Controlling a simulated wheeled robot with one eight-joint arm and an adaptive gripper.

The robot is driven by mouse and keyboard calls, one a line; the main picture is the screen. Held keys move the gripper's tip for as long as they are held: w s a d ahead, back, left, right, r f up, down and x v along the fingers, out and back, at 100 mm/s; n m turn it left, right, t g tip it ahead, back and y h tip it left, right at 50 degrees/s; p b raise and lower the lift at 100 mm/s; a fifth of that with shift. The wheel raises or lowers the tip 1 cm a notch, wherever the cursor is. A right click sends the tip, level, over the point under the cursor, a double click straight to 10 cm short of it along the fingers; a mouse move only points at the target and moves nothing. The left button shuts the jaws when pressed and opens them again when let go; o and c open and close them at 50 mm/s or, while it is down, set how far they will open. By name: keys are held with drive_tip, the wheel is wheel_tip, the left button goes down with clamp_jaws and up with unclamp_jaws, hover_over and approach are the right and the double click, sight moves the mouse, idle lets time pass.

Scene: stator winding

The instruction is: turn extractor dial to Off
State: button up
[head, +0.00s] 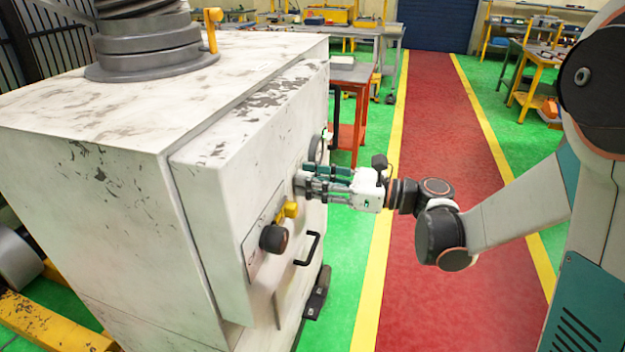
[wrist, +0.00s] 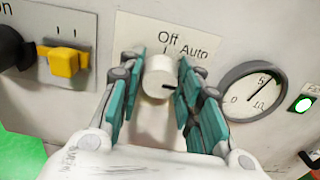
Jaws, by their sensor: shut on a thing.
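The extractor dial (wrist: 157,76) is a pale round knob on a cream plate (wrist: 125,35) marked Off and Auto in the wrist view. Off is printed above the knob and Auto to its upper right. A short dark mark shows on the knob's lower right side; I cannot tell which label the dial points to. My gripper (wrist: 160,85) has its teal-padded fingers on both sides of the knob and is shut on it. In the head view my gripper (head: 309,181) reaches the front of the white cabinet, and its fingers largely hide the dial.
A yellow switch (wrist: 64,61) and a black knob (wrist: 14,48) sit left of the dial. A round gauge (wrist: 252,92) and a green-lit button (wrist: 302,104) are to its right. In the head view a black handle (head: 309,250) sticks out below my gripper. The red walkway (head: 432,130) is clear.

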drive_tip(key=shift+n, duration=0.4)
drive_tip(key=n+b, duration=0.1)
drive_tip(key=n, duration=0.4)
drive_tip(key=n+b, duration=0.1)
drive_tip(key=n, duration=0.5)
drive_tip(key=n+b, duration=0.1)
drive_tip(key=n, duration=0.4)
drive_tip(key=shift+s+f+n, duration=0.2)
drive_tip(key=shift+f+n, duration=0.05)
drive_tip(key=shift+n, duration=0.45)
drive_tip(key=o, duration=1)
drive_tip(key=shift+o, duration=0.2)
drive_tip(key=v, duration=1.2)
